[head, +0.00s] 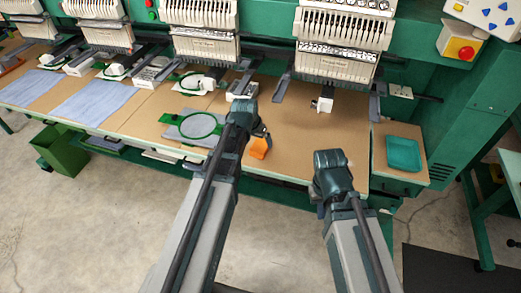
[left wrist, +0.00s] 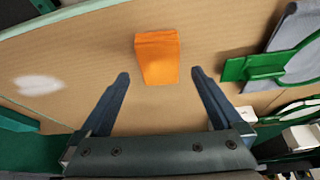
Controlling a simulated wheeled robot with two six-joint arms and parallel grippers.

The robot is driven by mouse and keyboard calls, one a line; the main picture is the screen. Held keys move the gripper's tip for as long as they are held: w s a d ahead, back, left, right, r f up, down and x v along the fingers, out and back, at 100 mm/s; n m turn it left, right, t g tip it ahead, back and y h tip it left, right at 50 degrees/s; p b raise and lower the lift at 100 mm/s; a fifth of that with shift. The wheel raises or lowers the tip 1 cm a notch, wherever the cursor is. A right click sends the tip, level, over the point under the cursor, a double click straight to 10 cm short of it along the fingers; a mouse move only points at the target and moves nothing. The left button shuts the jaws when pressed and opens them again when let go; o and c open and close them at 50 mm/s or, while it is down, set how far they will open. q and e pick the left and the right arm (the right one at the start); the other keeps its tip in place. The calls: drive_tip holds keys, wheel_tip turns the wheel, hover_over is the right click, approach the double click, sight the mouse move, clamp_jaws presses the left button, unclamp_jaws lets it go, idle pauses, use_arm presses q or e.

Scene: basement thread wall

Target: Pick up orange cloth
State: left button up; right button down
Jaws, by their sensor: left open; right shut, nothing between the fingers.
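The orange cloth (head: 260,148) is a small folded piece lying on the tan table, just right of my left gripper (head: 250,125) in the head view. In the left wrist view, the cloth (left wrist: 157,57) lies ahead of the open, empty fingers of my left gripper (left wrist: 161,74), between their lines and apart from both. Part of the cloth is hidden by my left arm in the head view. My right gripper (head: 331,175) is over the front part of the table, right of the cloth, shut with nothing seen in it.
A grey cloth with a green hoop (head: 180,126) lies left of my left gripper. A teal tray (head: 404,154) sits at the right. Embroidery machine heads (head: 342,40) stand along the back. Blue cloths (head: 95,100) lie further left. The table around the orange cloth is mostly bare.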

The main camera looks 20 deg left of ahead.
sight(260, 145)
use_arm(q)
drive_tip(key=b+x, duration=0.4)
drive_tip(key=x, duration=0.1)
drive_tip(key=shift+r, duration=0.15)
drive_tip(key=shift+c, duration=0.3)
drive_tip(key=c, duration=1.2)
